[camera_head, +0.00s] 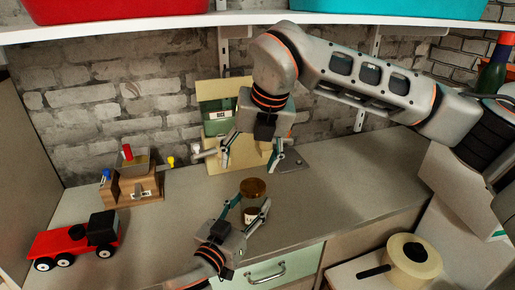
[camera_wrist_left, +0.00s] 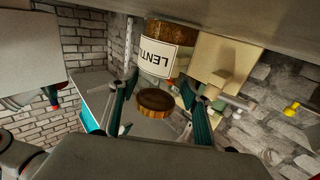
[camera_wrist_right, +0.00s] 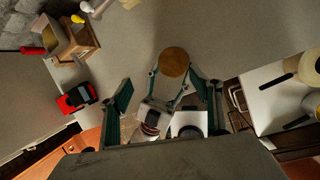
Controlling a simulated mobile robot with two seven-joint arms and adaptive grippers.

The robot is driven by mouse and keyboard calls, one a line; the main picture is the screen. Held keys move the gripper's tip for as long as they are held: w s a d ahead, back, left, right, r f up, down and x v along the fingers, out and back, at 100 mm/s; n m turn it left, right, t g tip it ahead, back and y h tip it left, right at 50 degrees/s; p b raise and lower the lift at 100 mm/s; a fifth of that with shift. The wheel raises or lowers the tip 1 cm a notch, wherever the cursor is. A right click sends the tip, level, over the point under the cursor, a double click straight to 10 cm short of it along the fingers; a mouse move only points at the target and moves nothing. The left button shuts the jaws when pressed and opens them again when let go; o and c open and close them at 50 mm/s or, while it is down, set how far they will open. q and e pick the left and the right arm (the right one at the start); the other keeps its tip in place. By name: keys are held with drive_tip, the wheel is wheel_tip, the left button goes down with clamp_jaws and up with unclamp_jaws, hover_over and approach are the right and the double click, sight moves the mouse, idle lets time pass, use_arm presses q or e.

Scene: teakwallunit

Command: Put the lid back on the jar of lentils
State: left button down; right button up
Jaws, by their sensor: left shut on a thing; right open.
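The jar of lentils (camera_wrist_left: 165,50) has a white label. It shows upside down in the left wrist view, which is itself inverted; in the head view only its label (camera_head: 250,214) shows. The round brown lid (camera_head: 253,187) appears above the jar's top, with a visible gap in the left wrist view (camera_wrist_left: 155,101). In the right wrist view the lid (camera_wrist_right: 174,62) hides the jar. My right gripper (camera_head: 246,157) is open above the lid, fingers spread and clear of it.
A wooden box with a green rice container (camera_head: 219,121) stands against the brick wall. A red toy truck (camera_head: 72,240) and a wooden holder (camera_head: 130,185) are at left.

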sight(253, 186)
drive_tip(key=r+m, duration=0.1)
drive_tip(key=m, duration=1)
drive_tip(key=s+d+r+m+h, duration=0.1)
drive_tip(key=m, duration=1)
drive_tip(key=r+m, duration=0.1)
drive_tip(key=m, duration=1)
drive_tip(key=shift+s+d+r+h, duration=0.25)
drive_tip(key=shift+d+r+h, duration=0.05)
drive_tip(key=shift+d+r, duration=0.1)
drive_tip(key=x, duration=1.2)
drive_tip(key=shift+a, duration=0.1)
